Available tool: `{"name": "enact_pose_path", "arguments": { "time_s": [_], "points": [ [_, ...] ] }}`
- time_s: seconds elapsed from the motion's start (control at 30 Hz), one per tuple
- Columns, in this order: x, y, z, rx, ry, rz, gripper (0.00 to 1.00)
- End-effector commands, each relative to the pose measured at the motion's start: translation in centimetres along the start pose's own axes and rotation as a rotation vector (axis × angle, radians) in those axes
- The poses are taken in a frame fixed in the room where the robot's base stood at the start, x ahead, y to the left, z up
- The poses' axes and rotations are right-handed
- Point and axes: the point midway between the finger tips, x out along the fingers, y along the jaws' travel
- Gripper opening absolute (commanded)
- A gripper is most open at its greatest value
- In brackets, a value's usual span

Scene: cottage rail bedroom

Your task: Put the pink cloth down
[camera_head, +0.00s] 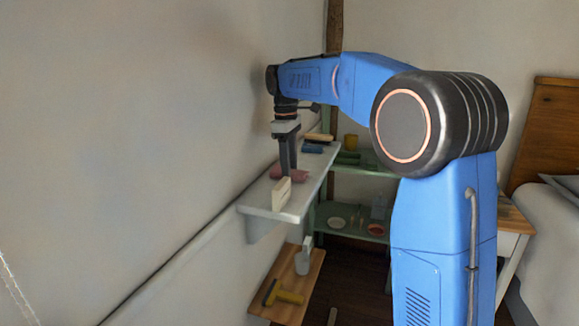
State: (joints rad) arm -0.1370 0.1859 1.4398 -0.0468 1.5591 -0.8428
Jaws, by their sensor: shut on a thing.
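The pink cloth (302,174) is a small rolled or folded bundle at the pale wall shelf (258,196), near its middle. My gripper (287,175) points straight down and is shut on the cloth, with pink showing on both sides of the fingers. The cloth is at or very close to the shelf top; I cannot tell whether it touches. The fingers hide the middle of the cloth.
A cream block (281,194) stands on the shelf just in front of the cloth. A blue item (313,148) lies farther back. A green shelf unit (352,166) stands behind. Below is a wooden board (291,312) with a yellow-handled tool (284,296). The wall is close on the left.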

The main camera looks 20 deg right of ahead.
Motion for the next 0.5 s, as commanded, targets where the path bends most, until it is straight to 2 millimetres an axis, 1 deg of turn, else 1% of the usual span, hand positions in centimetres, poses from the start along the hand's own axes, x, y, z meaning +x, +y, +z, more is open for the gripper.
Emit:
{"name": "enact_pose_path", "arguments": {
  "time_s": [0.13,0.17,0.2,0.23,0.5],
  "points": [
    [0.25,-0.01,-0.01,0.000,0.000,0.000,0.21],
    [0.21,0.00,-0.02,0.000,0.000,0.000,0.50],
    [0.20,0.00,-0.02,0.000,0.000,0.000,0.60],
    [0.20,0.00,-0.02,0.000,0.000,0.000,0.62],
    [0.16,0.01,-0.02,0.000,0.000,0.000,0.62]
  ]
}}
